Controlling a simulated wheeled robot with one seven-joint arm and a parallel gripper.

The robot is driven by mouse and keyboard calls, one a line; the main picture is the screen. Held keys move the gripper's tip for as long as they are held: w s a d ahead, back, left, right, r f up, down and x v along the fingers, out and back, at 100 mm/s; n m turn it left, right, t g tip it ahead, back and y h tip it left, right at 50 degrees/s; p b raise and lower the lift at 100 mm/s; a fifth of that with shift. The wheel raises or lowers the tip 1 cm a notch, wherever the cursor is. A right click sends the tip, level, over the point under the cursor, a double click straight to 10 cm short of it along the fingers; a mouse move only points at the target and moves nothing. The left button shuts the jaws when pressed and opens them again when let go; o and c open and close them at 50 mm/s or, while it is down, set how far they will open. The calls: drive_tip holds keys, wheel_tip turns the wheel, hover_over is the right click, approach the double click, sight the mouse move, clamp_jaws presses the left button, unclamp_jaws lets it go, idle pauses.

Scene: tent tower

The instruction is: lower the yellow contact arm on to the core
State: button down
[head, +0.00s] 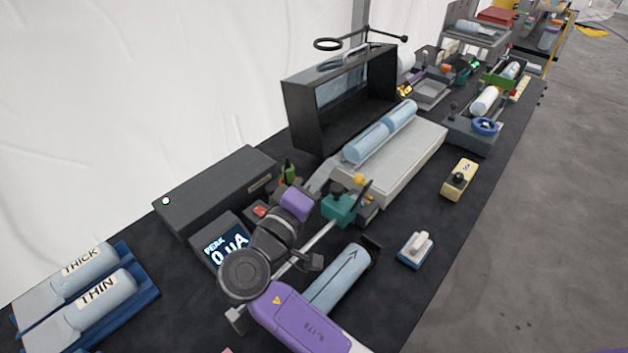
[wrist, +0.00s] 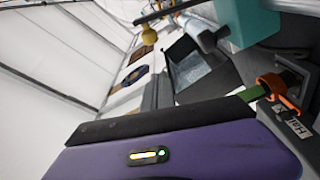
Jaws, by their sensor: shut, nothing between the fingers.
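The yellow ball knob (head: 358,180) stands on a thin stem by the teal block (head: 340,207), just right of my gripper in the head view. In the wrist view the yellow ball (wrist: 149,36) is at the top, with the teal block (wrist: 250,22) to its right. A pale blue cylinder with an arrow (head: 342,278), perhaps the core, lies below the teal block, partly behind my purple arm. My gripper (head: 297,203) is left of the teal block, apart from the ball, shut and empty. Its fingertips are hard to make out. Contact between arm and core is unclear.
A peak display (head: 222,248) and a long dark box (head: 215,190) are to the left. A grey plate (head: 420,150) carries blue cylinders behind. A green handle with an orange ring shows in the wrist view (wrist: 277,90).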

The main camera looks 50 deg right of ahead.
drive_tip(key=x, duration=0.1)
drive_tip(key=p+x, duration=0.1)
drive_tip(key=shift+s+d, duration=0.15)
drive_tip(key=shift+d, duration=0.25)
drive_tip(key=shift+s+a+f+p, duration=0.15)
drive_tip(key=shift+s+f+p, duration=0.15)
drive_tip(key=shift+s, duration=0.55)
drive_tip(key=shift+s+a+f+p, duration=0.15)
drive_tip(key=shift+s+f, duration=0.2)
drive_tip(key=shift+s, duration=0.45)
drive_tip(key=shift+s+f+b, duration=0.1)
drive_tip(key=shift+b, duration=0.25)
